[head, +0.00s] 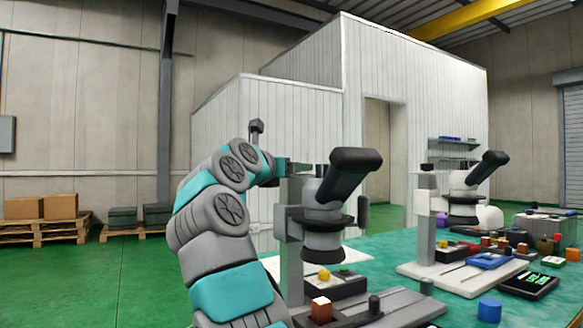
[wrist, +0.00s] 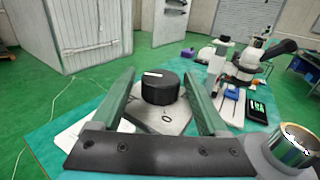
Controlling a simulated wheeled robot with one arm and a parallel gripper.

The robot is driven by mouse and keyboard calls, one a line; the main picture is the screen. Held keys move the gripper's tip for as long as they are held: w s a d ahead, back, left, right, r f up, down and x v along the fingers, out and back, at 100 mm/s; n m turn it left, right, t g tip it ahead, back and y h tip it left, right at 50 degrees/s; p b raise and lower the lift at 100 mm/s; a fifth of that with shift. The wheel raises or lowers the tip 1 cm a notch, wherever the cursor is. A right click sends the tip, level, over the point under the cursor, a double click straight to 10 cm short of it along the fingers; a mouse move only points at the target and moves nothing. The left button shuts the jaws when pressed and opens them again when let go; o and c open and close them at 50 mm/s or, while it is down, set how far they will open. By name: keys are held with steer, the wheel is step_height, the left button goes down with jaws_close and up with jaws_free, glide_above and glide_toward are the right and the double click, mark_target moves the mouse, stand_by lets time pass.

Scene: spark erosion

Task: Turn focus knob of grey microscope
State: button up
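The grey microscope (head: 325,240) stands on the green bench in the middle of the head view, with a thick black eyepiece tube (head: 347,176) at its top. In the wrist view a round black knob (wrist: 160,92) with a white line on top sits on a grey plate (wrist: 165,118) marked "0". My gripper (wrist: 159,76) is open, with one finger on each side of the knob. Gaps show between the knob and both fingers. In the head view my arm reaches in from the left to behind the microscope, which largely hides my gripper and the knob.
A second, paler microscope (head: 462,200) stands to the right. In the wrist view a shiny metal-rimmed cylinder (wrist: 290,147) is close at lower right.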

jaws_close()
stand_by(0.4)
steer(key=h+p, duration=0.1)
steer(key=p, duration=0.2)
steer(key=shift+r+m+g, duration=0.25)
steer(key=shift+m+g, duration=0.05)
steer(key=shift+m, duration=0.1)
steer(key=shift+f+m+g+h+p, duration=0.15)
steer(key=shift+m+g+h+p, duration=0.2)
steer(key=shift+h+p, duration=0.3)
steer(key=shift+o, duration=0.7)
jaws_free()
steer(key=shift+f, duration=0.1)
steer(key=b+v, duration=0.1)
steer(key=v, duration=0.7)
